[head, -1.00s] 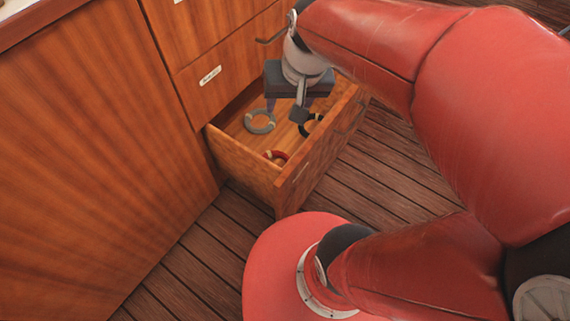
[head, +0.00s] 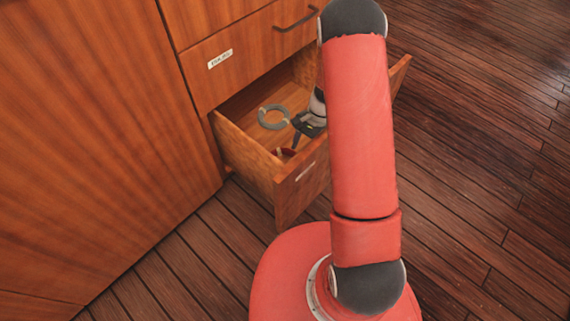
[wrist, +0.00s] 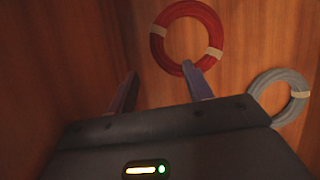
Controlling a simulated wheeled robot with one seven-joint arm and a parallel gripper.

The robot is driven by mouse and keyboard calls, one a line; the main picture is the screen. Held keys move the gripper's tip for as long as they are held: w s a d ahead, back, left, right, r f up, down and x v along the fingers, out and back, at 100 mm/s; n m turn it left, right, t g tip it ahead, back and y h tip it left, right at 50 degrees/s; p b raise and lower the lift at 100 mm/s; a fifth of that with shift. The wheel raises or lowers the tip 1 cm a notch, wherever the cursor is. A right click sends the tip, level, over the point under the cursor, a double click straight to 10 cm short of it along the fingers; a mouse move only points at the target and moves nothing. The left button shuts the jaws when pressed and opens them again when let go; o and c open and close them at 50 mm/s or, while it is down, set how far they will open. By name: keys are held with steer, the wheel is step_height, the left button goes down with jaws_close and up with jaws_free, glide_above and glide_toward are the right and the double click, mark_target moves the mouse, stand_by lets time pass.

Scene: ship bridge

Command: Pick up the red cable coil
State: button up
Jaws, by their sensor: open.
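The red cable coil (head: 287,152) lies on the floor of the open drawer (head: 297,189), near its front left corner. In the wrist view the red coil (wrist: 157,46) is a ring with pale ties, lying flat just beyond the fingertips. My gripper (wrist: 160,76) is open with nothing between its fingers. The right finger's tip reaches the near edge of the ring in the picture; I cannot tell whether it touches. In the head view my gripper (head: 296,140) is down inside the drawer, and my arm and hand hide part of the drawer and of the coil.
A grey cable coil (head: 273,117) lies farther back in the drawer; it also shows in the wrist view (wrist: 267,88). The drawer walls stand close around my gripper. A closed labelled drawer (head: 233,62) is above. The plank floor (head: 480,170) at the right is clear.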

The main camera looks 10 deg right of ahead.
steer(key=b+x, duration=0.1)
steer(key=x, duration=0.7)
steer(key=shift+c, duration=0.4)
jaws_close()
steer(key=shift+r, duration=0.1)
